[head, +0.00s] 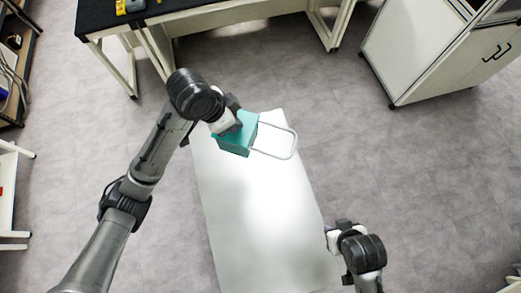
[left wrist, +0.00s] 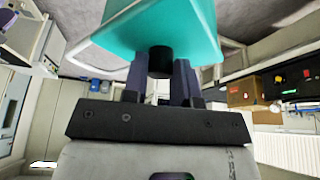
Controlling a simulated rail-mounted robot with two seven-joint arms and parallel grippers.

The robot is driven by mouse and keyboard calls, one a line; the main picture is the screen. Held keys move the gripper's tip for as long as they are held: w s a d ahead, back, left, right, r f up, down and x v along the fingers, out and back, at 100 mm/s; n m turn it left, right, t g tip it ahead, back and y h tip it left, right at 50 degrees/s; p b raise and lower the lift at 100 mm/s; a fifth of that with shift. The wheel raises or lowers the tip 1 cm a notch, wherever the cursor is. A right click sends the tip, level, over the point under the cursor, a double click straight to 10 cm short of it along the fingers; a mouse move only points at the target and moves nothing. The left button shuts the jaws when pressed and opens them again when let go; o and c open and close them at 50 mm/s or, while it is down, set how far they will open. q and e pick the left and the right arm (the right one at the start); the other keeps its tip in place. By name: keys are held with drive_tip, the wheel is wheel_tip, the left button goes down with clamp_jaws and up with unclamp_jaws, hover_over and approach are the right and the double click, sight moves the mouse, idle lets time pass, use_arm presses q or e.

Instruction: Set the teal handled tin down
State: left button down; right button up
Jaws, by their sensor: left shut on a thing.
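The teal tin (head: 237,138) is near the far end of a white surface in the head view, with a pale loop handle (head: 291,150) sticking out to its right. My left gripper (head: 232,127) is at the tin's upper left side. In the left wrist view, its two fingers (left wrist: 160,68) are shut on a dark round knob under the teal tin (left wrist: 165,25). Whether the tin touches the surface below is unclear. My right gripper (head: 333,233) is at the lower right, away from the tin; its fingers are too small to read.
The long white surface (head: 255,225) runs from the tin toward the bottom and is bare. A black-topped bench (head: 100,14) stands at the upper left, another bench leg (head: 338,25) at the top, and a white cabinet (head: 420,50) at the upper right. Grey floor lies around.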

use_arm(q)
drive_tip(key=shift+m+g, duration=0.3)
drive_tip(key=shift+m, duration=0.1)
drive_tip(key=a+f, duration=0.1)
drive_tip(key=f, duration=0.2)
drive_tip(key=a+f, duration=0.1)
drive_tip(key=f, duration=0.2)
drive_tip(key=a+f, duration=0.1)
drive_tip(key=f, duration=0.3)
drive_tip(key=shift+s+b, duration=0.35)
drive_tip(key=s+a+f+m, duration=0.1)
drive_tip(key=s+a+f, duration=0.1)
drive_tip(key=f, duration=0.3)
drive_tip(key=s+a+f, duration=0.2)
drive_tip(key=s+f, duration=0.1)
drive_tip(key=f, duration=0.3)
drive_tip(key=w+a+f+b, duration=0.1)
drive_tip(key=w+a+f, duration=0.1)
drive_tip(key=w+f, duration=0.9)
drive_tip(key=shift+w, duration=0.45)
drive_tip(key=shift+f, duration=0.1)
drive_tip(key=shift+f, duration=0.1)
drive_tip(key=c, duration=0.9)
unclamp_jaws()
